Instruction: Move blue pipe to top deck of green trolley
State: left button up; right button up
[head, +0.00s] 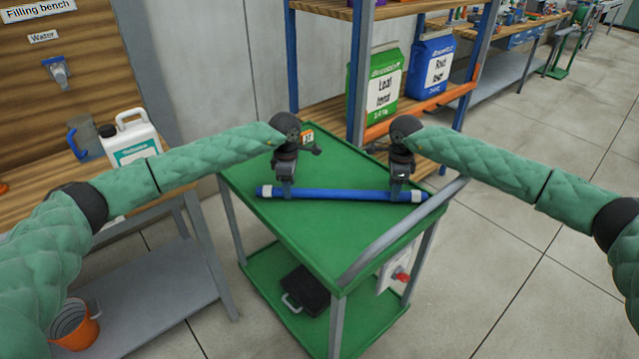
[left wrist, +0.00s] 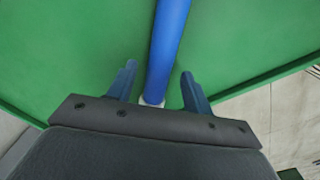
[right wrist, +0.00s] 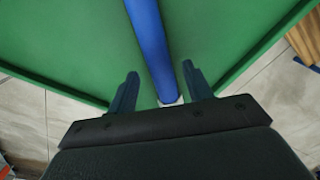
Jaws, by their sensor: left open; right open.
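The blue pipe (head: 340,194), with pale ends, lies across the top deck of the green trolley (head: 300,235). My left gripper (head: 287,194) is open over the pipe near its left end. In the left wrist view the pipe (left wrist: 167,45) runs between the two open fingers (left wrist: 157,85), apart from both. My right gripper (head: 398,192) is open over the pipe near its right end. In the right wrist view the pipe (right wrist: 150,45) passes between the open fingers (right wrist: 160,88). Whether the fingers touch the deck cannot be told.
A black case (head: 305,290) lies on the trolley's lower deck. The filling bench at left holds a white jug (head: 130,138) and a blue pitcher (head: 84,138). An orange bucket (head: 75,325) stands below. A shelf behind carries green (head: 383,85) and blue bags (head: 430,66). Floor at right is clear.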

pick_arm(q)
jog(key=r, duration=0.6)
jog(key=shift+s+r, duration=0.2)
pick_arm(e)
jog(key=f, duration=0.1)
jog(key=s+f, duration=0.1)
jog(key=f, duration=0.1)
jog(key=shift+s+a, duration=0.15)
jog(key=shift+a, duration=0.05)
pick_arm(q)
jog(key=shift+w+r, duration=0.1)
jog(key=shift+w, duration=0.05)
pick_arm(e)
jog(key=r, duration=0.6)
jog(key=w+r, duration=0.1)
jog(key=r, duration=0.3)
jog(key=shift+d, duration=0.15)
pick_arm(q)
jog(key=shift+w, duration=0.1)
pick_arm(e)
jog(key=shift+w+r, duration=0.1)
jog(key=shift+r, duration=0.35)
pick_arm(q)
jog(key=shift+p, duration=0.3)
